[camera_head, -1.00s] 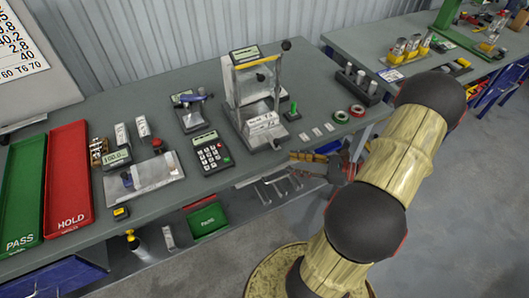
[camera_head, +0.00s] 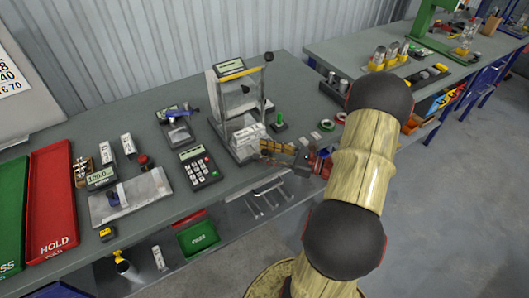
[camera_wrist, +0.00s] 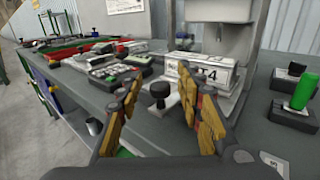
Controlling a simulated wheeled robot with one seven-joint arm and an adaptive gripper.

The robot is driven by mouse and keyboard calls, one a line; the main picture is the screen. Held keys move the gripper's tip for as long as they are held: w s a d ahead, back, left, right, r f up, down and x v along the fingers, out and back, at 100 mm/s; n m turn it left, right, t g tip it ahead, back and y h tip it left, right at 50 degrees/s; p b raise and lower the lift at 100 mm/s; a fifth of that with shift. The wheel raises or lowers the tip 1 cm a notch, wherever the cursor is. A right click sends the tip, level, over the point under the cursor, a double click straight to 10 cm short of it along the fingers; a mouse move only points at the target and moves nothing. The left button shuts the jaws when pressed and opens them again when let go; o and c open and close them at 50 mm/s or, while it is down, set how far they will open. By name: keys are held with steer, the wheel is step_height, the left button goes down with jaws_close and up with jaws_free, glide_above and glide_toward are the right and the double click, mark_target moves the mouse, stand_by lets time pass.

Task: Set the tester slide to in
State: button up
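The tester (camera_head: 236,108) is an upright grey frame with a display on top, standing near the back of the bench. A black-knobbed lever rises at its right. In the wrist view, a round black knob (camera_wrist: 160,94) stands on a flat metal plate at the front of the tester base; I take this as the slide. Whether it is in or out I cannot tell. My gripper (camera_wrist: 160,80) is open, its yellow fingers either side of the knob in the picture, with no visible contact. In the head view my gripper (camera_head: 268,151) is beside the tester's front right, hiding the knob.
A green-handled switch (camera_wrist: 302,92) stands right of the tester. A calculator-like keypad (camera_head: 199,167) is to its left. A red HOLD tray (camera_head: 53,205) lies farther left. Tape rings (camera_head: 327,125) lie to the right. Hooks and a green bin (camera_head: 198,237) are below the bench edge.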

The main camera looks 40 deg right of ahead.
steer(key=c, duration=0.3)
jaws_close()
stand_by(0.7)
